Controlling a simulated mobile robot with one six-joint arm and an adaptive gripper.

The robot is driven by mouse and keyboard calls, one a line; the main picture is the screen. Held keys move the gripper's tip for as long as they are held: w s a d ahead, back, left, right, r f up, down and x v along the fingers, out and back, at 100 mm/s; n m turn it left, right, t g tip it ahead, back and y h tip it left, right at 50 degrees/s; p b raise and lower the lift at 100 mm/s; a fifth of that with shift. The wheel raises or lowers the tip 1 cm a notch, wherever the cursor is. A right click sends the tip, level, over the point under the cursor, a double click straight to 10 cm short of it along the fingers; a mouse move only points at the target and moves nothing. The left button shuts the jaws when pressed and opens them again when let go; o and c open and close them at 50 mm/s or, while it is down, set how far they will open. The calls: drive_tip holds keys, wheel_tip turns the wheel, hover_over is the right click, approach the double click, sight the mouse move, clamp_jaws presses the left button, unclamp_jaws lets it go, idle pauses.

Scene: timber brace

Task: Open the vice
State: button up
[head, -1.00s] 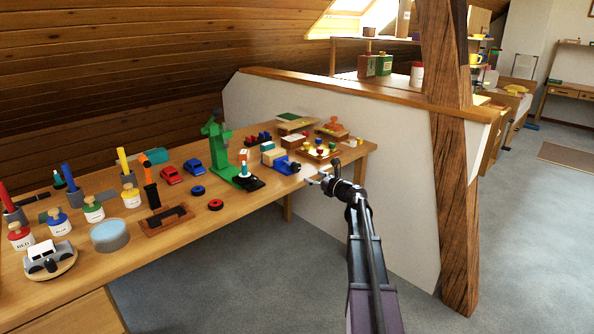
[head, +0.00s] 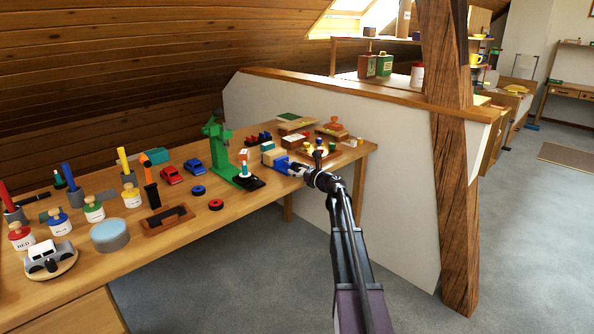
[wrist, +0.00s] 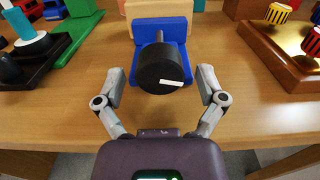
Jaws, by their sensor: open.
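The vice (head: 280,160) is blue and stands near the front edge of the bench in the head view, with a pale wooden block at its back. In the wrist view the blue vice body (wrist: 180,52) shows with a black round knob (wrist: 160,68) facing me. The knob has a white mark at its lower right. My gripper (wrist: 160,88) is open, with one finger on each side of the knob and gaps between them and it. In the head view my gripper (head: 304,174) is at the front of the vice and partly hides it.
A wooden tray with coloured pegs (head: 318,152) stands to the right. The bench edge (wrist: 70,128) runs below the gripper. Open floor lies in front.

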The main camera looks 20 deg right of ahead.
drive_tip(key=c, duration=1.1)
drive_tip(key=shift+c, duration=0.2)
drive_tip(key=shift+n, duration=1.7)
drive_tip(key=shift+w+d+r+n, duration=0.1)
drive_tip(key=shift+n, duration=1.9)
drive_tip(key=o, duration=1.1)
drive_tip(key=shift+o, duration=0.2)
